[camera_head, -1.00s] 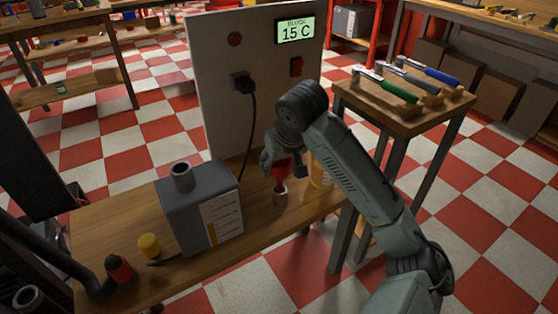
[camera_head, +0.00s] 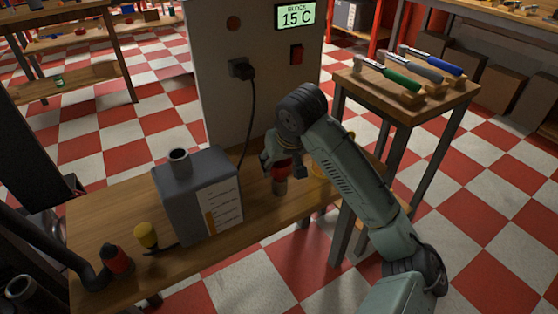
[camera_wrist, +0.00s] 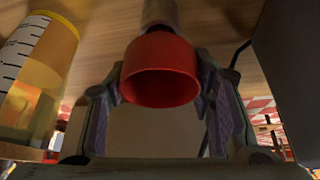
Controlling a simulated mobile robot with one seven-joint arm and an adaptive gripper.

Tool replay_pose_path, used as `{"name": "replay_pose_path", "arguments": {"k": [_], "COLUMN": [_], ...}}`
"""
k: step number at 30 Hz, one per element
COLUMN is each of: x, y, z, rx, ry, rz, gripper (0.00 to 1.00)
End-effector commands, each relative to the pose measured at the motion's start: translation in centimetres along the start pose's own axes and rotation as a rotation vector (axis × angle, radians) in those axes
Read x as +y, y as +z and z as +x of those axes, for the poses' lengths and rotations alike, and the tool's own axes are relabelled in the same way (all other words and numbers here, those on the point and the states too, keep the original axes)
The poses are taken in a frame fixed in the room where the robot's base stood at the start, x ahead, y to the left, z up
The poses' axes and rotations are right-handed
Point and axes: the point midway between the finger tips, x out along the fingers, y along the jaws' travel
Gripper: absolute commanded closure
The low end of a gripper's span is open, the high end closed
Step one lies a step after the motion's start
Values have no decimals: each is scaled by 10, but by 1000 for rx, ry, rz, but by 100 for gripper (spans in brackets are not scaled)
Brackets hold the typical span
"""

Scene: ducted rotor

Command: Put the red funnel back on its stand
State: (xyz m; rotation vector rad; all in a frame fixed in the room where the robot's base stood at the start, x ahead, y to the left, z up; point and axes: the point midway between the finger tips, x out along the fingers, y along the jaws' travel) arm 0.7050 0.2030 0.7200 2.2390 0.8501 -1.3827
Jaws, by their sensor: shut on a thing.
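The red funnel (camera_head: 281,173) is between the fingers of my gripper (camera_head: 283,163), which is shut on it. In the wrist view the red funnel (camera_wrist: 160,70) shows its wide open mouth, with a finger on each side. Its stand (camera_head: 280,187), a small pale cylinder on the wooden bench, is directly below the funnel. The stand also shows in the wrist view (camera_wrist: 160,12), in line behind the funnel. The funnel's spout is hidden, and the red cone meets the top of the stand in the head view.
A grey box with a top pipe (camera_head: 190,195) stands left of the stand. A yellow-capped container (camera_wrist: 45,65) is close beside my gripper. A panel with a cable (camera_head: 225,100) rises behind. A yellow-topped item (camera_head: 146,236) and a red-topped item (camera_head: 115,258) are at the bench's left.

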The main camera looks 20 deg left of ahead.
Motion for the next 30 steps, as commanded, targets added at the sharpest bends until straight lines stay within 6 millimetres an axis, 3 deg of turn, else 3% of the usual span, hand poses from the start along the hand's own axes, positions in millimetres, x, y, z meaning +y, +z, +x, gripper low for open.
{"name": "replay_pose_path", "arguments": {"k": [11, 12, 22, 30], "x": [0, 0, 0, 0], "y": [2, 2, 2, 2], "z": [4, 4, 4, 4], "rx": [0, 0, 0, 0], "ry": [0, 0, 0, 0], "rz": [0, 0, 0, 0], "gripper": [78, 49, 27, 27]}}
